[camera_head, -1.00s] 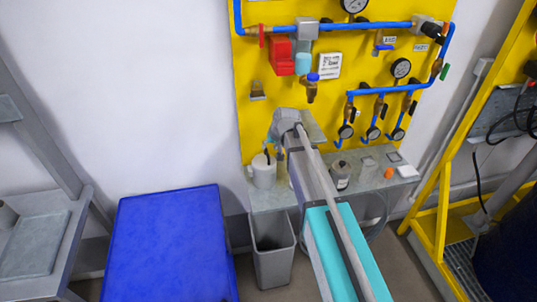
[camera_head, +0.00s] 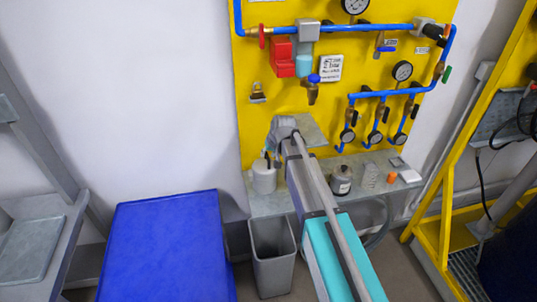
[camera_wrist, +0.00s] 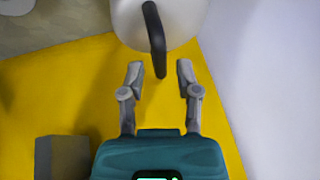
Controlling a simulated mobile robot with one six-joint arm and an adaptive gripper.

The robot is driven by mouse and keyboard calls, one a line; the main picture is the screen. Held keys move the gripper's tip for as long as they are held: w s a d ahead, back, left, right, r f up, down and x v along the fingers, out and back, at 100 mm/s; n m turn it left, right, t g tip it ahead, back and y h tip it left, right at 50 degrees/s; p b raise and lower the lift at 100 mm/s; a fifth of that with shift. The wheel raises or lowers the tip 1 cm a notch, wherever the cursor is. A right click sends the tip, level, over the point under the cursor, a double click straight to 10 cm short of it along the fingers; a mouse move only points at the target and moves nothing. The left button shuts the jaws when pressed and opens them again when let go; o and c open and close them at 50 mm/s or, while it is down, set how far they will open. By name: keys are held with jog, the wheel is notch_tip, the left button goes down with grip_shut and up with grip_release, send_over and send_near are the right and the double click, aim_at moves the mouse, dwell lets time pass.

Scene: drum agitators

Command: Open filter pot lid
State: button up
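A white pot (camera_head: 264,178) with a dark handle on top stands on the grey wall shelf, left of my arm, in the head view. In the wrist view a pale pot (camera_wrist: 158,22) fills the top middle, and its black curved handle (camera_wrist: 156,38) points toward my gripper (camera_wrist: 158,74). My gripper is open. Its two grey fingers stand on either side of the handle's lower end, with a visible gap on both sides. I cannot tell their depth relative to it. In the head view my arm's end is beside the pot, and the fingers cannot be made out.
A dark-labelled bottle (camera_head: 341,180) and small items stand farther right on the shelf (camera_head: 262,205). The yellow panel (camera_head: 262,122) behind carries blue pipes, valves and gauges. A grey bin (camera_head: 272,262) is below. A blue-topped table (camera_head: 165,250) stands left. A yellow frame (camera_head: 440,215) stands right.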

grip_shut()
dwell(0.3)
jog(key=shift+a+r, duration=0.1)
